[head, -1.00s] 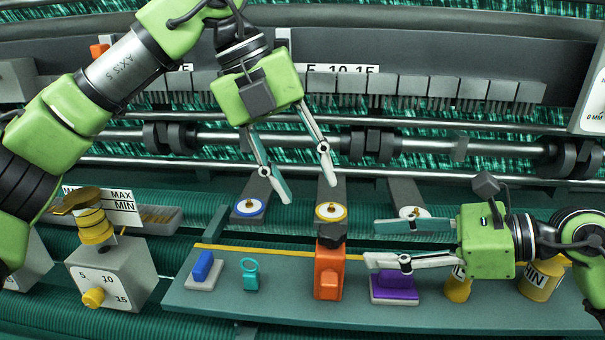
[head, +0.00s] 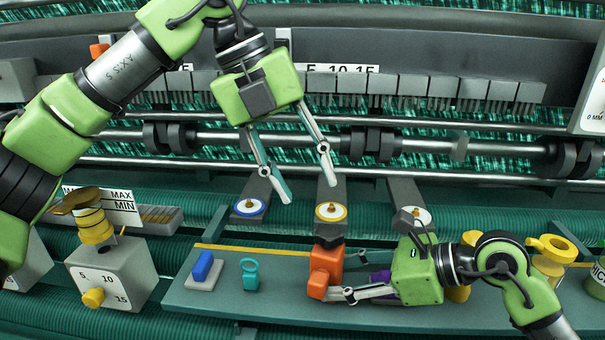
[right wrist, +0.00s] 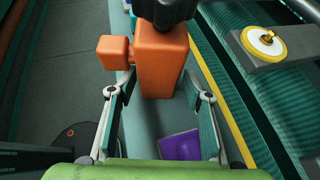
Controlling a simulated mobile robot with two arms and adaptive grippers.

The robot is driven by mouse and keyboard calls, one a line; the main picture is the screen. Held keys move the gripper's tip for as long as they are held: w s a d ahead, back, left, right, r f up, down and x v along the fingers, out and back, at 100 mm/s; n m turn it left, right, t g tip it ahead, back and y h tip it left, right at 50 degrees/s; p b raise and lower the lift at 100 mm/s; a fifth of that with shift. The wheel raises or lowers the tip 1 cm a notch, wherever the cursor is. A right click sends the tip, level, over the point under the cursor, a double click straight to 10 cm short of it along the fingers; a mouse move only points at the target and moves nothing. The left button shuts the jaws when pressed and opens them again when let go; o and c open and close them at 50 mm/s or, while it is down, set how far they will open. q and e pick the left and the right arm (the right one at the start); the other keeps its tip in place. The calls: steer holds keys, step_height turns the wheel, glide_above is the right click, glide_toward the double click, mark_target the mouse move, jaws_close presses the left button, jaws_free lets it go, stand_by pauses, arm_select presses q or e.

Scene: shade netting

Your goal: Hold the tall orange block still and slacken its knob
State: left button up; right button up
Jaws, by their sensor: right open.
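The tall orange block (head: 322,264) stands on the green shelf, with a smaller orange box on its side. Its dark knob (head: 329,234) is on top; the knob also shows at the top edge of the right wrist view (right wrist: 166,10). My right gripper (head: 343,275) is open, its fingertips close to the block. In the right wrist view the orange block (right wrist: 161,64) lies between the open fingers near their tips; contact cannot be told. My left gripper (head: 307,190) is open and empty, above and behind the block, over the round discs.
A purple block (right wrist: 181,146) lies under my right gripper. A blue block (head: 203,266) and a teal ring piece (head: 250,274) stand left of the orange block. Yellow pieces (head: 548,258) stand at the right. A grey box with a yellow knob (head: 108,275) is at the left.

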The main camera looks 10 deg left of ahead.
steer(key=shift+w+a+f, duration=0.2)
steer(key=shift+a+f, duration=0.1)
steer(key=shift+a, duration=0.25)
jaws_close()
stand_by(0.6)
